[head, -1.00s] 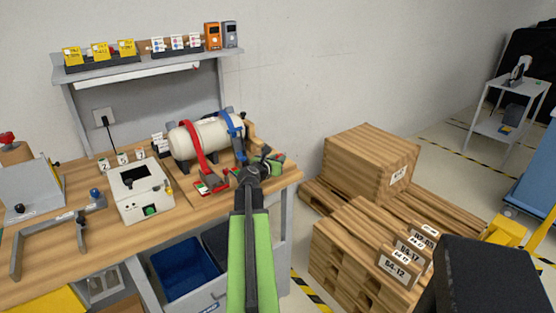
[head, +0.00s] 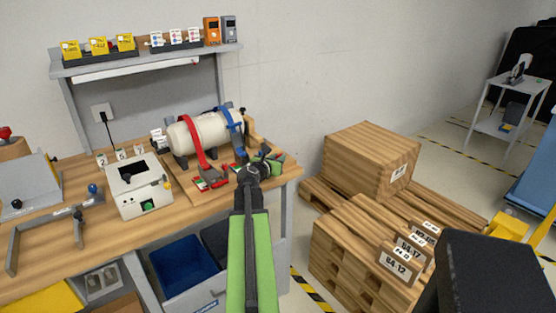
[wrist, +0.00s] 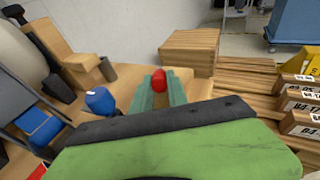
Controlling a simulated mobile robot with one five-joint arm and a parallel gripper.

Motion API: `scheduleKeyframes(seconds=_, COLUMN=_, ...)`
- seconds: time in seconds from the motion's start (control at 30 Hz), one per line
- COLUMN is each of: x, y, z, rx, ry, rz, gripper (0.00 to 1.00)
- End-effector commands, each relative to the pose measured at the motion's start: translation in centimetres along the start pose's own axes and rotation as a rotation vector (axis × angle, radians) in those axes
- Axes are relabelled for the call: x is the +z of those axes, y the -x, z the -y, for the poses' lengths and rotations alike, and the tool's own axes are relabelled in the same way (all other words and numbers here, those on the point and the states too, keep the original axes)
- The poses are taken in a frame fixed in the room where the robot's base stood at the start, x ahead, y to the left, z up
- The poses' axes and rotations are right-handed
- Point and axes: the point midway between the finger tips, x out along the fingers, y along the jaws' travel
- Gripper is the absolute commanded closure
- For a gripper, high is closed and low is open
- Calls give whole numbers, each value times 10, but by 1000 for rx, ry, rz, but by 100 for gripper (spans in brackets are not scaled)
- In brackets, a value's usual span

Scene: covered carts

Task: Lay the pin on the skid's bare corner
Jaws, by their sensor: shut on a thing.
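My gripper (wrist: 160,86) is shut on a small red thing, which I take to be the pin (wrist: 159,77); only its red end shows between the green fingertips. In the head view my gripper (head: 258,171) is over the bench's right end, in front of the tank, and the pin cannot be made out. A low wooden pallet on the floor, likely the skid (head: 316,197), lies right of the bench. A wooden crate (head: 362,160) stands on it, and its left corner is bare. The skid is beyond and below my gripper.
The bench (head: 60,236) bears a cream tank (head: 190,136) with red and blue straps. A blue knob (wrist: 100,101) is close left of my fingers. A pallet stack (head: 340,250) with labelled blocks stands at the right front. Floor shows between bench and pallets.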

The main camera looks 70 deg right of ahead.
Motion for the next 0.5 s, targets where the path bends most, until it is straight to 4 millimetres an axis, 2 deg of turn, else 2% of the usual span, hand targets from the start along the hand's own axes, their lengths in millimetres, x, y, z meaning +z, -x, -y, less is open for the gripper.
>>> scheduleKeyframes(seconds=0.1, x=-3, y=-1, z=0, rx=0, ry=0, rz=0, gripper=100)
scheduleKeyframes(seconds=0.13, x=-2, y=-1, z=0, rx=0, ry=0, rz=0, gripper=77)
scheduleKeyframes(seconds=0.3, x=-2, y=-1, z=0, rx=-1, ry=0, rz=0, gripper=55)
scheduleKeyframes(seconds=0.5, x=-2, y=0, z=0, rx=0, ry=0, rz=0, gripper=55)
